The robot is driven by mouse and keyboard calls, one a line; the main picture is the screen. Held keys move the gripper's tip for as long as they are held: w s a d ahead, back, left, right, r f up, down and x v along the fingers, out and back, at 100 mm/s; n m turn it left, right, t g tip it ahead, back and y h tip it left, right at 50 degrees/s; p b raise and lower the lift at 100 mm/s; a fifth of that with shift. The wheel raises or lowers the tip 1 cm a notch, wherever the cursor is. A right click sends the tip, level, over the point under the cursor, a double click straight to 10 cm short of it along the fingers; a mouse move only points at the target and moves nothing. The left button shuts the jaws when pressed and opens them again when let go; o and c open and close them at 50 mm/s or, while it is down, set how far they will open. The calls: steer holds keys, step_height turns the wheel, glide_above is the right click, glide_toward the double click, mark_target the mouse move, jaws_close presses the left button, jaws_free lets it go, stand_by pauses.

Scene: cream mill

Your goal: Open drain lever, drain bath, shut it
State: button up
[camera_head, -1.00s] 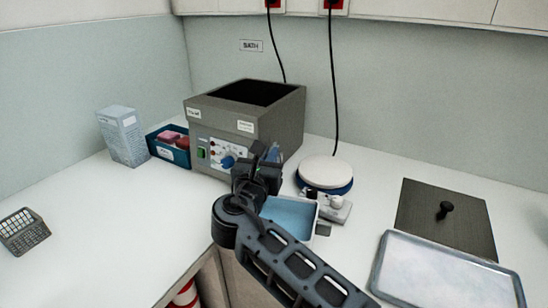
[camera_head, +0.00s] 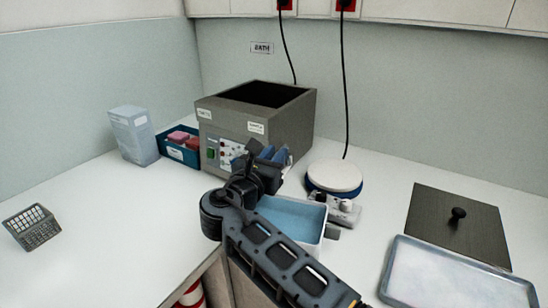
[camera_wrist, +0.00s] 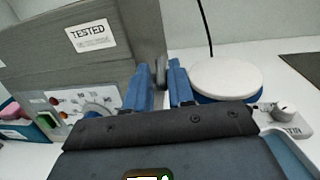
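The bath (camera_head: 292,125) is a grey open-topped box with a dark inside, standing on the worktop, its control panel facing front. My gripper (camera_head: 271,155) is at its lower front right corner. In the wrist view, the two blue fingers (camera_wrist: 160,76) stand apart, beside the bath's right wall. A small dark grey piece shows in the gap between the fingertips; it may be the drain lever, but I cannot tell whether they touch it. The arm and gripper hide that corner in the head view. A tray with a blue inside (camera_head: 296,218) stands below the gripper.
A round white plate on a blue base (camera_head: 335,177), with a knobbed control block, stands close right of the gripper. A teal bin (camera_head: 178,154) and a carton (camera_head: 133,136) are left. A dark lid (camera_head: 440,222) and metal tray (camera_head: 455,275) lie right. The left front worktop is mostly clear.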

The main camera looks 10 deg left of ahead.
steer(key=shift+o, duration=0.7)
steer(key=shift+r, duration=0.3)
steer(key=shift+o, duration=0.2)
steer(key=shift+f, duration=0.1)
steer(key=shift+f, duration=0.15)
steer(key=shift+s+y, duration=0.1)
steer(key=shift+y, duration=0.2)
